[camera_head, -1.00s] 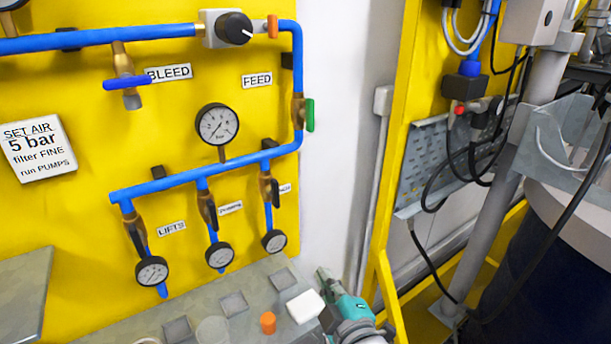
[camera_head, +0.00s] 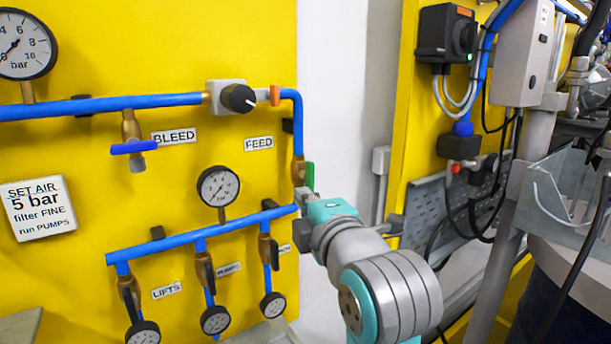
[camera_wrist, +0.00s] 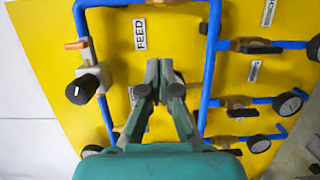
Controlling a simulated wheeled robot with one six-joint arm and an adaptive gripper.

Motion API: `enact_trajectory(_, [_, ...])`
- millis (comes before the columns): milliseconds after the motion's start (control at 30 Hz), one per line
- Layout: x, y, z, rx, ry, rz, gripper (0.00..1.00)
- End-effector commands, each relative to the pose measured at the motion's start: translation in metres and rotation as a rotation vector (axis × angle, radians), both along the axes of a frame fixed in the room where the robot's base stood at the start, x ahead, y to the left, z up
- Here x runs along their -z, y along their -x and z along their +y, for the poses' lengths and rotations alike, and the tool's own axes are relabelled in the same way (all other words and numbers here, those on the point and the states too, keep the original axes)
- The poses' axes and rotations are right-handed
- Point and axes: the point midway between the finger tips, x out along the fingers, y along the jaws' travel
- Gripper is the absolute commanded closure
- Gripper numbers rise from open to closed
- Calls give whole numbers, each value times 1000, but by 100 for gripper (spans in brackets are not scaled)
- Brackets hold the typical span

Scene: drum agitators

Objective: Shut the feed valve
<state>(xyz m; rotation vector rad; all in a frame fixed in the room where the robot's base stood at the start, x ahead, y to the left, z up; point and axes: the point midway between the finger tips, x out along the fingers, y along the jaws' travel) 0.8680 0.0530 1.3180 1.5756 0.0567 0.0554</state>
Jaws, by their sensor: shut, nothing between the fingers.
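The feed valve has a brass body (camera_head: 298,170) on the vertical blue pipe and a green handle (camera_head: 310,176). The handle stands upright, in line with the pipe. The FEED label (camera_head: 258,143) is to its left, and it also shows in the wrist view (camera_wrist: 139,34). My gripper (camera_head: 304,198) is just below the green handle in the head view and overlaps the valve's lower end; I cannot tell whether it touches. In the wrist view my gripper (camera_wrist: 165,68) is shut and empty, fingertips together over the yellow panel.
The regulator knob (camera_head: 238,98) and orange tab (camera_head: 275,95) are above left. The BLEED valve's blue handle (camera_head: 134,147) is further left. A pressure gauge (camera_head: 218,187) and the lower blue manifold (camera_head: 180,237) with several branch valves lie below left. White wall (camera_head: 335,90) is right of the panel.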

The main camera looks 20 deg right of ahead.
Motion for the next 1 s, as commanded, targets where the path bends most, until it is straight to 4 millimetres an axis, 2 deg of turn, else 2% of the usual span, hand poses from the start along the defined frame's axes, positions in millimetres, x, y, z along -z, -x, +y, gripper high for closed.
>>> enact_trajectory(133, [-3, -6, 1, 0, 8, 0, 100])
enact_trajectory(267, [-2, -22, 2, 0, 7, 1, 100])
enact_trajectory(700, [-2, -102, 7, 0, 6, 1, 100])
enact_trajectory(800, [-2, -105, -11, 4, 6, 0, 100])
enact_trajectory(1000, [-2, -111, -27, 1, 6, 0, 100])
